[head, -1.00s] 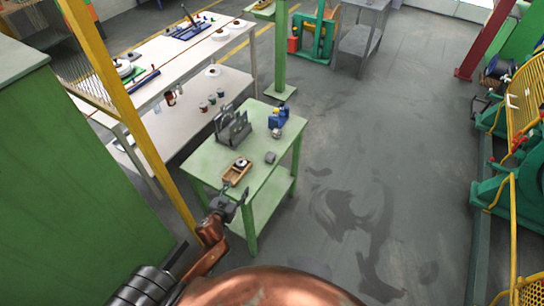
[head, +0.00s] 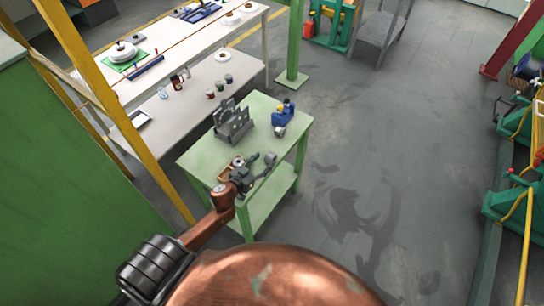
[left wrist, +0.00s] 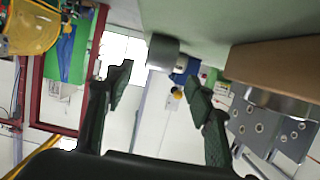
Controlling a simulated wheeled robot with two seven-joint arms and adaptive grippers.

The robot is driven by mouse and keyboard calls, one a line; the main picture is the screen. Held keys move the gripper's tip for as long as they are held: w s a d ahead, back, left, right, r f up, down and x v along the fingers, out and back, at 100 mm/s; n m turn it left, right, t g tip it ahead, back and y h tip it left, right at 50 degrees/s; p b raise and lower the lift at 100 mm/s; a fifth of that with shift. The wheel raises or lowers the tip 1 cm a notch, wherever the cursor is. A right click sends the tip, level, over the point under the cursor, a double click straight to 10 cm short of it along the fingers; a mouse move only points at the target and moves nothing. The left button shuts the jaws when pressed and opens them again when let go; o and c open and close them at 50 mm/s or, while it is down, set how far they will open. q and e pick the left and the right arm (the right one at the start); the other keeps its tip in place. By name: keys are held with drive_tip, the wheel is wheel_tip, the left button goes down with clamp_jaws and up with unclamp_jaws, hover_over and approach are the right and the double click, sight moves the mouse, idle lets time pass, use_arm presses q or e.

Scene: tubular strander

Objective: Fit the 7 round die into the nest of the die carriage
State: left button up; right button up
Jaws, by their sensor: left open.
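My left gripper (head: 258,170) is over the near part of the green table, beside a wooden tray (head: 226,173) that it partly hides. In the left wrist view the gripper (left wrist: 160,95) is open, with nothing between its fingers. A short grey cylinder (left wrist: 163,52) stands on the table beyond the fingers; it also shows in the head view (head: 270,158). I cannot tell which piece is the 7 round die, nor make out the nest. My right gripper is out of view.
A grey plate stand (head: 233,124) and a blue device (head: 284,117) stand farther back on the green table (head: 193,160). A long white bench (head: 190,103) with small cups is to the left. A yellow post (head: 110,100) rises close left.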

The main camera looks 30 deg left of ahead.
sight(271, 155)
use_arm(q)
drive_tip(key=shift+x, duration=1.05)
drive_tip(key=x, duration=0.2)
drive_tip(key=shift+w+d+r, duration=0.1)
drive_tip(key=shift+w+d, duration=0.05)
drive_tip(key=shift+w, duration=0.6)
drive_tip(key=shift+w+f, duration=0.15)
drive_tip(key=shift+f, duration=0.05)
drive_tip(key=c, duration=0.7)
clamp_jaws()
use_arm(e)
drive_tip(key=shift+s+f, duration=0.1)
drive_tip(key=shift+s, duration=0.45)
use_arm(q)
drive_tip(key=shift+d+r, duration=0.1)
drive_tip(key=shift+r, duration=0.05)
